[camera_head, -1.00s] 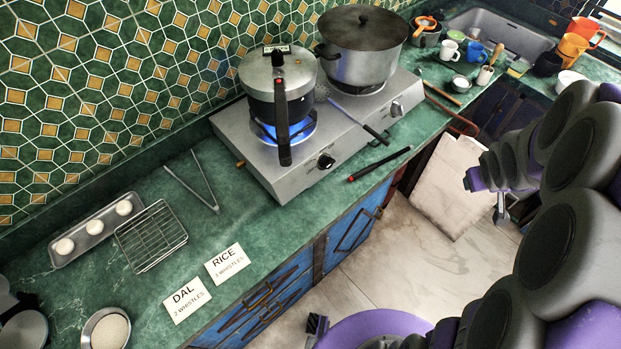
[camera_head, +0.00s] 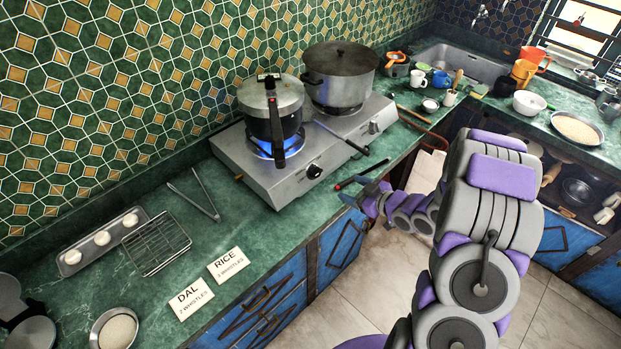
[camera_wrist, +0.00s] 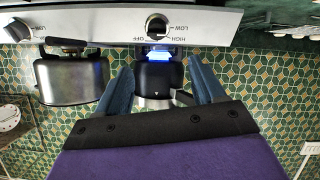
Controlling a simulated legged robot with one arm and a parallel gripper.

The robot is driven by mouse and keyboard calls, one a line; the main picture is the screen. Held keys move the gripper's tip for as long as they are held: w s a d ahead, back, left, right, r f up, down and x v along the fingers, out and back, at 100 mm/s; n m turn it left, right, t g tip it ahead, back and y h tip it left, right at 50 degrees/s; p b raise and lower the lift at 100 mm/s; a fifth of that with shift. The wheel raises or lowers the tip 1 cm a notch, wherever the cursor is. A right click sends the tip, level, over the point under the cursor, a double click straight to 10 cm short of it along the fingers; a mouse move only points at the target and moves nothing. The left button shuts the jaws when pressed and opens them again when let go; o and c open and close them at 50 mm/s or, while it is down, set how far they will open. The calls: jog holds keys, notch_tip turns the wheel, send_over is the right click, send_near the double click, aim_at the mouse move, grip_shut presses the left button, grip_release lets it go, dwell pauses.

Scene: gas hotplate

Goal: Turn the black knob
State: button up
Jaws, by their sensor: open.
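The black knob (camera_head: 314,171) is on the hotplate's front face, below the pressure cooker. It also shows upright near the top of the upside-down wrist view (camera_wrist: 157,26), with LOW, HIGH and OFF marks beside it. A second knob (camera_head: 374,127) is on the same face below the big pot, and it shows at the wrist view's left (camera_wrist: 17,31). My gripper (camera_wrist: 160,66) is open and empty, its two fingers apart and pointing toward the black knob. In the head view my gripper (camera_head: 352,197) is by the counter's front edge, right of and below the knob, apart from it.
The pressure cooker (camera_head: 271,103) stands over a lit blue flame, its handle reaching toward the front. A large lidded pot (camera_head: 340,75) is behind it. A black stick with a red end (camera_head: 363,173) lies on the counter near my gripper. Cards and a rack (camera_head: 156,246) lie to the left.

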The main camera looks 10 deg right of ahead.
aim_at(319, 174)
jog(key=b+x, duration=0.1)
jog(key=x, duration=0.7)
jog(key=b+x, duration=0.1)
jog(key=x, duration=0.6)
jog(key=shift+w+f, duration=0.25)
jog(key=shift+w, duration=0.15)
jog(key=shift+w+a+f, duration=0.1)
jog(key=shift+w, duration=0.35)
jog(key=shift+c, duration=0.3)
jog(key=c, duration=1)
jog(key=shift+o, duration=0.2)
